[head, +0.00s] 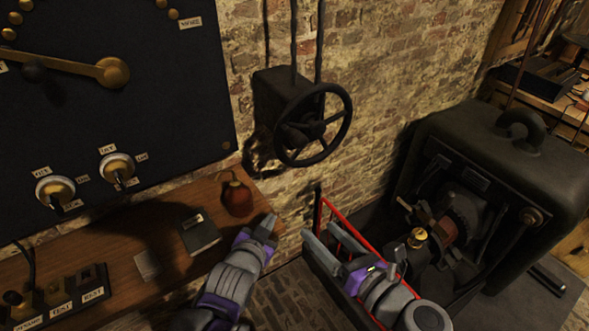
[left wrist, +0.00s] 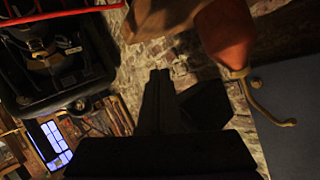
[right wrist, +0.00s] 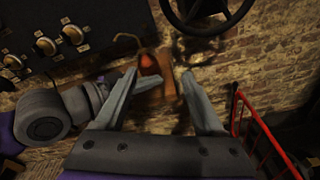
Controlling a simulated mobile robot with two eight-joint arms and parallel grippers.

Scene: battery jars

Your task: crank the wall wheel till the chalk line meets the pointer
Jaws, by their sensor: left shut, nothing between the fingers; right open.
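The dark hand wheel (head: 340,128) is mounted on a box (head: 285,88) on the brick wall; its lower rim (right wrist: 205,22) shows at the top of the right wrist view. I cannot make out a chalk line or pointer on it. My left gripper (head: 268,224) is shut and empty, below and left of the wheel at the shelf's edge. Its closed fingers (left wrist: 159,76) point at the wall in the left wrist view. My right gripper (head: 318,236) is open and empty below the wheel, apart from it; its fingers (right wrist: 158,76) are spread in the right wrist view.
A black switch panel (head: 190,110) is at left. A red rail (head: 345,222) and a dark machine (head: 505,150) are at right.

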